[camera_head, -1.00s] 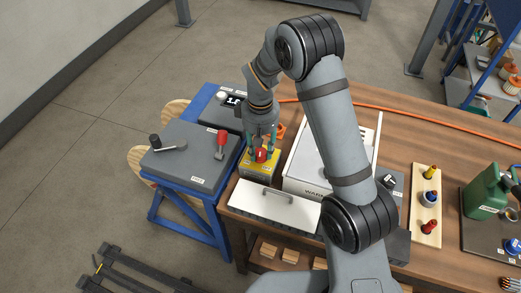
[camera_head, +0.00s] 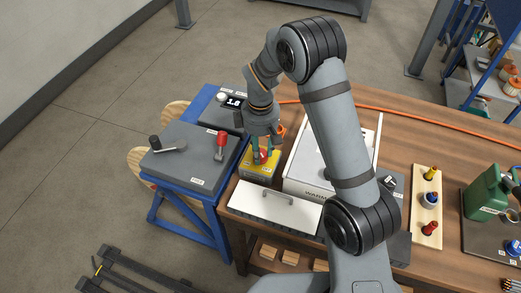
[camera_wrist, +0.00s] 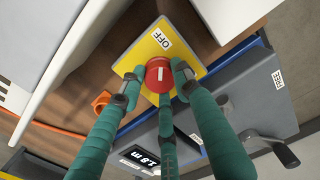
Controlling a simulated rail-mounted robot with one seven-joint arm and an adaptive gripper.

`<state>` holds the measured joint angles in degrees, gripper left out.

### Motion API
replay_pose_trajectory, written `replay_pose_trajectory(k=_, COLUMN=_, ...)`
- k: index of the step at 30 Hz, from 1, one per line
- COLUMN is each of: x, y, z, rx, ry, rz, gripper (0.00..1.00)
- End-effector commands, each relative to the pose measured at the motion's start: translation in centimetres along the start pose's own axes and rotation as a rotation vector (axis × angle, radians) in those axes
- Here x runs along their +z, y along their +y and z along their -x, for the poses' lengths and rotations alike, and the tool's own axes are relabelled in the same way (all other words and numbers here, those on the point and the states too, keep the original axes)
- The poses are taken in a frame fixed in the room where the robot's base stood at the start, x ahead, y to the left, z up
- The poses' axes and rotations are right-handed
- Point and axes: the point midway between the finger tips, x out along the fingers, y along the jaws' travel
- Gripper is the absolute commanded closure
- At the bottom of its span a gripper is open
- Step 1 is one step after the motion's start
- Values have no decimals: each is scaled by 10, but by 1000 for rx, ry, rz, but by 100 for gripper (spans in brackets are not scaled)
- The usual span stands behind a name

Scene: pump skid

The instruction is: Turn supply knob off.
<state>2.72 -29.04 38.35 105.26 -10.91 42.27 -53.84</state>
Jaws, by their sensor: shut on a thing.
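The supply knob is a round red knob with a white line, on top of a yellow box (camera_head: 247,170). In the wrist view the red knob (camera_wrist: 158,75) sits on the yellow face, and its white line points roughly toward the OFF label (camera_wrist: 161,39). My gripper (camera_head: 262,152) is above the box with its teal fingers down around the knob. In the wrist view my gripper's three fingers (camera_wrist: 158,88) close on the knob's rim. The fingers hide part of the knob's edge and of the yellow face.
A blue-framed bench on the left carries a lever with a black grip (camera_head: 155,142), a red-handled lever (camera_head: 221,140) and a display (camera_head: 234,101). A white panel with a handle (camera_head: 275,205) lies in front. A white box (camera_head: 308,165) stands close on the right.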

Motion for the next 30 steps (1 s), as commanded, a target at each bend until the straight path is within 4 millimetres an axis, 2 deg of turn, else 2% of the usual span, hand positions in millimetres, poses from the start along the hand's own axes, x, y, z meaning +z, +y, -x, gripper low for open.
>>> replay_pose_trajectory(k=11, x=0, y=0, z=0, rx=0, ry=-1, rz=8, gripper=94)
replay_pose_trajectory(k=12, x=0, y=0, z=0, rx=0, ry=-1, rz=8, gripper=66)
replay_pose_trajectory(k=21, x=0, y=0, z=0, rx=0, ry=0, rz=6, gripper=49)
replay_pose_trajectory(k=30, x=0, y=0, z=2, rx=1, ry=1, rz=5, gripper=49)
